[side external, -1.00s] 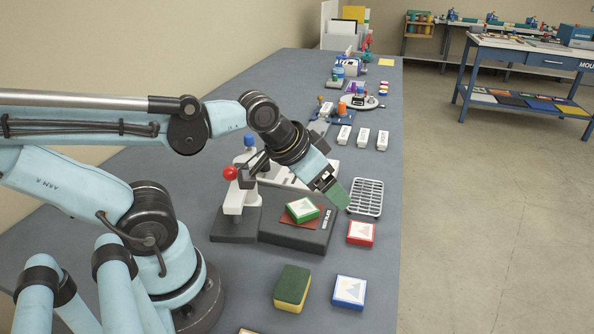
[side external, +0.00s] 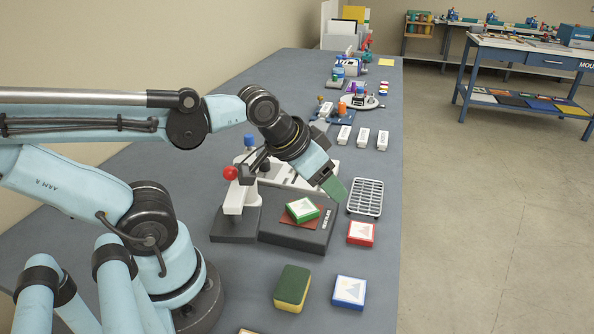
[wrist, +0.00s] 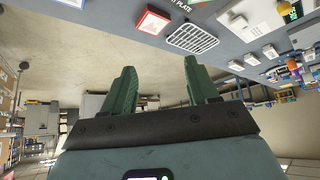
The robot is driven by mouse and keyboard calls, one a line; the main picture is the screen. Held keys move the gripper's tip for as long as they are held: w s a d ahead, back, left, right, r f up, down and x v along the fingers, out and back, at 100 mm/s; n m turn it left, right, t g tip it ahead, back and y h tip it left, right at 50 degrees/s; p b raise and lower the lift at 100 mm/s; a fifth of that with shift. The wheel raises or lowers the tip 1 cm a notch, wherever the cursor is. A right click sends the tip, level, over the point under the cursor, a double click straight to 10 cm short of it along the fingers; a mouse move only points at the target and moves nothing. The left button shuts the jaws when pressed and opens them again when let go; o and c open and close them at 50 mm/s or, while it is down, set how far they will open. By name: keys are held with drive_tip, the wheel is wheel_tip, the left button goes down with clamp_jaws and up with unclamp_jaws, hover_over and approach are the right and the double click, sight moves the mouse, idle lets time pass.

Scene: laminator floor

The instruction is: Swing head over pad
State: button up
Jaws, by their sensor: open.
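A small press stands on the bench in the side view, with a white upright (side external: 238,197) on a dark foot and a red ball knob (side external: 230,173) at its top. A dark arm reaches from its top toward the right and is partly hidden by my wrist, so I cannot tell exactly how the head is turned. The dark pad base (side external: 297,236) lies right of the upright. A brown-red sheet (side external: 312,223) and a green-edged block (side external: 302,209) lie on it. My gripper (side external: 335,189) is above and behind the pad, empty; its green fingers stand apart in the wrist view (wrist: 160,88).
A wire rack (side external: 366,198) and a red-edged block (side external: 361,233) sit right of the pad. A green-and-yellow block (side external: 292,288) and a blue-edged block (side external: 349,291) lie in front. White blocks (side external: 363,137) and a long white device (side external: 295,178) are behind. The bench's right edge is close.

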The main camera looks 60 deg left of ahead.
wheel_tip(320, 180, up, 18)
drive_tip(key=shift+f, duration=0.25)
drive_tip(key=shift+c, duration=0.7)
drive_tip(key=n+g+y, duration=0.1)
drive_tip(key=n+g, duration=0.2)
hover_over(248, 135)
drive_tip(key=s+d, duration=0.2)
drive_tip(key=s, duration=0.3)
drive_tip(key=x, duration=0.5)
drive_tip(key=s+x, duration=0.1)
drive_tip(key=x, duration=1)
drive_tip(key=shift+s+a+f, duration=0.1)
drive_tip(key=shift+f, duration=0.3)
clamp_jaws()
